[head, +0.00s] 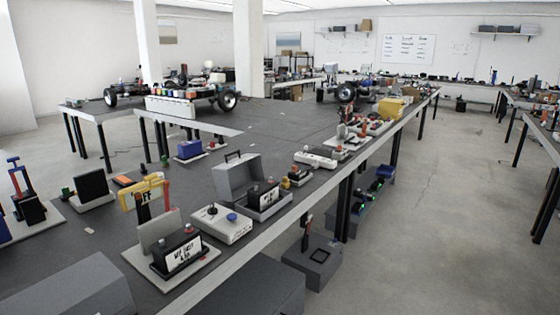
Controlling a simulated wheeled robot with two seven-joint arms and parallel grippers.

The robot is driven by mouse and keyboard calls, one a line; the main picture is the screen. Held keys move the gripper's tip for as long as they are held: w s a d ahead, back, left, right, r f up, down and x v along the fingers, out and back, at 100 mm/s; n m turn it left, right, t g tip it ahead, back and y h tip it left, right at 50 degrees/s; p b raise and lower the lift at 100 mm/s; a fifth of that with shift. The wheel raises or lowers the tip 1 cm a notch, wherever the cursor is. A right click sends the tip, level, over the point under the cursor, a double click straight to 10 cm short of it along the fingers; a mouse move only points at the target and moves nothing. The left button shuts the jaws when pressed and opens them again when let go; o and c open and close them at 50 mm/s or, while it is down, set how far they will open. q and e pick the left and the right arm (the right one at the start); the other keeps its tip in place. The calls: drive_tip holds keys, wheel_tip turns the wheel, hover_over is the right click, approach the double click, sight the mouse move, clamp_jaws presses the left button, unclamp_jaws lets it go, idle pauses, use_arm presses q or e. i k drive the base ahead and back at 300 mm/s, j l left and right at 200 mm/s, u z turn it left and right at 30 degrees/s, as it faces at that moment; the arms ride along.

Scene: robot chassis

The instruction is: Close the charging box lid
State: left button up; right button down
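A grey box (272,208) stands near the right edge of the long dark table, and it looks like the charging box. Its grey lid (238,178) is raised, standing up at the box's back left side, with a dark handle on its top edge. A black panel with white lettering and small red-topped parts show inside the open box. Neither of my grippers is in view.
A board with an upright grey panel (160,231) stands nearer. A white power strip (315,159) lies behind. The floor aisle (430,230) at right is mostly clear.

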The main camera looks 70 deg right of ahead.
sight(232, 178)
drive_tip(key=z, duration=1.95)
drive_tip(key=i+l+z, duration=0.1)
